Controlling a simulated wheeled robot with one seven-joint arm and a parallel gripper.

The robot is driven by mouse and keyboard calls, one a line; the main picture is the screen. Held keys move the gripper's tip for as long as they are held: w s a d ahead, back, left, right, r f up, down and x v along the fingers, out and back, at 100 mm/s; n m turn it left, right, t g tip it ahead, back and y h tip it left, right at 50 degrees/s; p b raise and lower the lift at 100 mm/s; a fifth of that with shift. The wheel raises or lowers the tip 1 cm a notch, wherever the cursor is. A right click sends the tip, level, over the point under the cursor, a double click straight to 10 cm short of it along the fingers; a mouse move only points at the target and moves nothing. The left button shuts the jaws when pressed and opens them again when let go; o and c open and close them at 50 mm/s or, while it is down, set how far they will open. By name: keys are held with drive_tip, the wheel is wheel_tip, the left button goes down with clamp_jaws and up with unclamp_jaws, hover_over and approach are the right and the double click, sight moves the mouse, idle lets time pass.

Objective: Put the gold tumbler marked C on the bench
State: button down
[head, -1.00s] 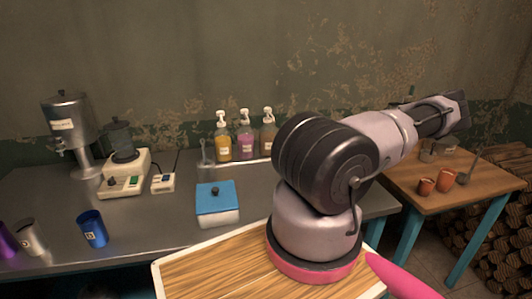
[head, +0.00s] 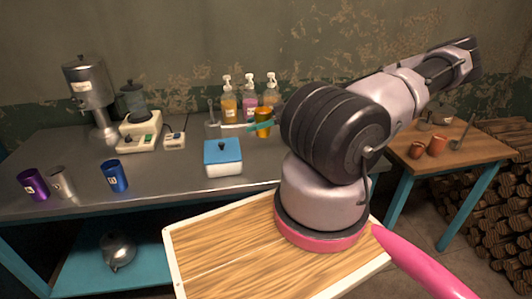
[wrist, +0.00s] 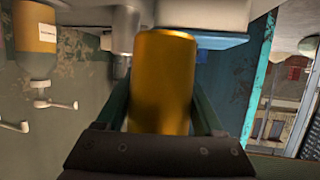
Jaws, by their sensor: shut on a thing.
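The gold tumbler (head: 263,116) shows in the head view in front of the pump bottles, just left of my arm's dark joint. It fills the middle of the wrist view (wrist: 163,60). My gripper (wrist: 165,98) is shut on it, with a finger on each side. No letter C shows on the side I see. The grey metal bench (head: 180,188) lies below; I cannot tell how high the tumbler is above it. My arm hides part of the bench's right side.
A purple tumbler (head: 33,185), a silver tumbler (head: 62,182) and a blue tumbler (head: 115,177) stand at the bench's left. A blue-lidded box (head: 223,158) stands mid-bench. Pump bottles (head: 250,105) line the back. Bare bench lies between the blue tumbler and the box.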

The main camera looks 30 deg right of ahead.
wheel_tip(320, 180, down, 8)
drive_tip(key=shift+f, duration=0.15)
idle(0.3)
unclamp_jaws()
drive_tip(key=shift+f, duration=0.15)
drive_tip(key=shift+s+d+r, duration=0.1)
drive_tip(key=shift+d+r, duration=0.15)
drive_tip(key=shift+d, duration=0.1)
drive_tip(key=v, duration=1.1)
drive_tip(key=shift+s+d, duration=0.1)
